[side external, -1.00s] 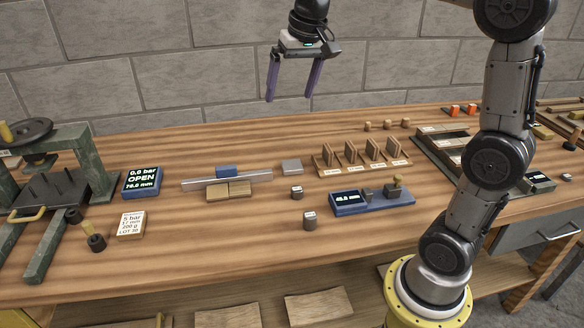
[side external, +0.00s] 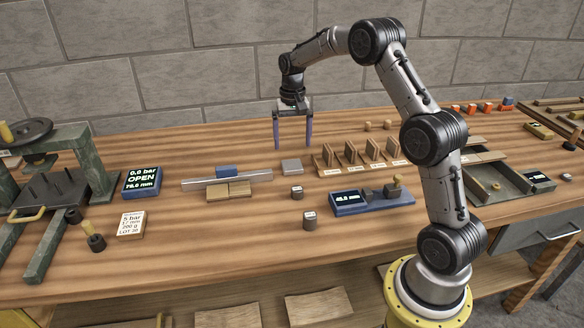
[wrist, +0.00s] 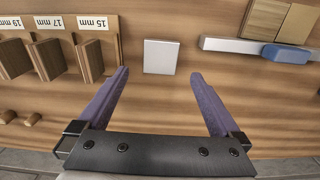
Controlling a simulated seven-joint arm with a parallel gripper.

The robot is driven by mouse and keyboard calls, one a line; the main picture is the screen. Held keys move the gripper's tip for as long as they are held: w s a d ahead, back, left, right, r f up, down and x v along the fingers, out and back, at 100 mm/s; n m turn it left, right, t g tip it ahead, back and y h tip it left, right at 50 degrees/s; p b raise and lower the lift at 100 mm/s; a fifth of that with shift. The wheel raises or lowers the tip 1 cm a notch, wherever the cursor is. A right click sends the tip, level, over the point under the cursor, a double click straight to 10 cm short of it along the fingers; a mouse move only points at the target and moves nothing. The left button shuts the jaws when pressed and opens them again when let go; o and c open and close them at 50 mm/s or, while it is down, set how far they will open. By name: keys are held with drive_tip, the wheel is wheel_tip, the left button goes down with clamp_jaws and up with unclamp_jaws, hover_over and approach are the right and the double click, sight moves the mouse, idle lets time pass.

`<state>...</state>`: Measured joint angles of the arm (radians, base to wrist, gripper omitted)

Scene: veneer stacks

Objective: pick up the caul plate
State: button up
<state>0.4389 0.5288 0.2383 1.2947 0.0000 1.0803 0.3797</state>
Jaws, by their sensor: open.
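The caul plate appears to be the small flat grey square plate (side external: 291,167) lying on the bench, right of the metal rail. In the wrist view the plate (wrist: 160,57) lies flat ahead of the fingertips, between their lines. My gripper (side external: 292,147) points down above the bench, near the plate and apart from it. In the wrist view my gripper (wrist: 160,75) has its two purple fingers wide apart with nothing between them.
A rack of upright wooden pieces (side external: 350,156) stands right of the plate. A metal rail (side external: 200,184) with a blue block (side external: 226,171) and wooden blocks (side external: 229,190) lies to the left. Two small dark cylinders (side external: 309,219) and a blue gauge (side external: 350,206) stand nearer the front.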

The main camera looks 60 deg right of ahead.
sight(292, 166)
drive_tip(key=shift+a+f, duration=0.1)
drive_tip(key=shift+f, duration=3.8)
drive_tip(key=c, duration=1.3)
drive_tip(key=shift+r, duration=0.1)
drive_tip(key=shift+c, duration=0.7)
